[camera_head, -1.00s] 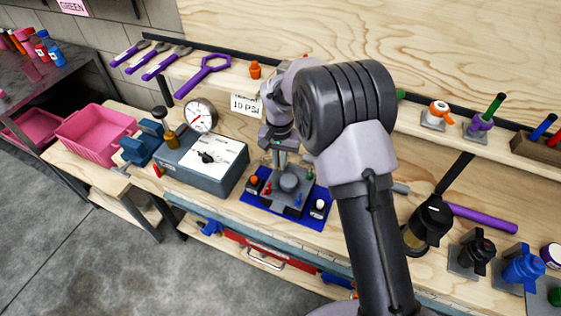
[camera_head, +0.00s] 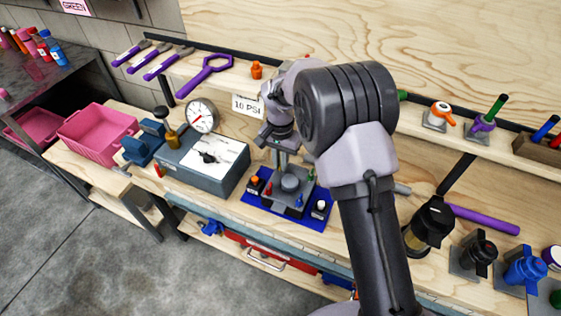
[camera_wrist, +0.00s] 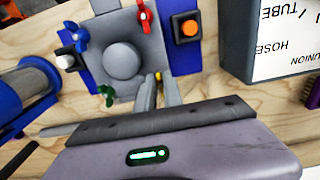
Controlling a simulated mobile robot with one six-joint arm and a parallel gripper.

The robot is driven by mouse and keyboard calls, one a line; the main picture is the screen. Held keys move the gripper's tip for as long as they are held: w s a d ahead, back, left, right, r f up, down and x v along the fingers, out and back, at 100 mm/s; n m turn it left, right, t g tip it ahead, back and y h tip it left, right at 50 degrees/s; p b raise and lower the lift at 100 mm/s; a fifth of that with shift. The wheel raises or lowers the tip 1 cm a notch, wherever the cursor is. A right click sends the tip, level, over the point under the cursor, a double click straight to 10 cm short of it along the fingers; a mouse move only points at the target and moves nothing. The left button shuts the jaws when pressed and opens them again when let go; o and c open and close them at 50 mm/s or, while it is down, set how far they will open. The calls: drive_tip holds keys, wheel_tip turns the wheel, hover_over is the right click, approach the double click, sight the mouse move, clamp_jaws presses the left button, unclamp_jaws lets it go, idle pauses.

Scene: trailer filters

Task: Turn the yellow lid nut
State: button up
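The yellow lid nut (camera_wrist: 158,76) shows as a small yellow patch between the fingertips of my gripper (camera_wrist: 159,84) in the wrist view; most of it is hidden. The fingers are close together and appear shut on it. The nut sits at the edge of the grey lid (camera_wrist: 123,30), beside its round grey boss (camera_wrist: 121,61). Red (camera_wrist: 145,15), blue (camera_wrist: 82,37) and green (camera_wrist: 106,95) winged nuts are around the lid. In the head view, my gripper (camera_head: 281,163) reaches down behind the lid's boss (camera_head: 290,183), and the yellow nut cannot be made out.
The lid's fixture stands on a blue base (camera_head: 253,213) with an orange button (camera_wrist: 190,27). A grey gauge box (camera_head: 222,182) stands close to its left. A shelf runs behind.

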drive_tip(key=shift+o, duration=1.1)
wheel_tip(320, 180, up, 18)
drive_tip(key=p, duration=0.5)
drive_tip(key=shift+f+p, duration=0.25)
drive_tip(key=shift+p, duration=0.1)
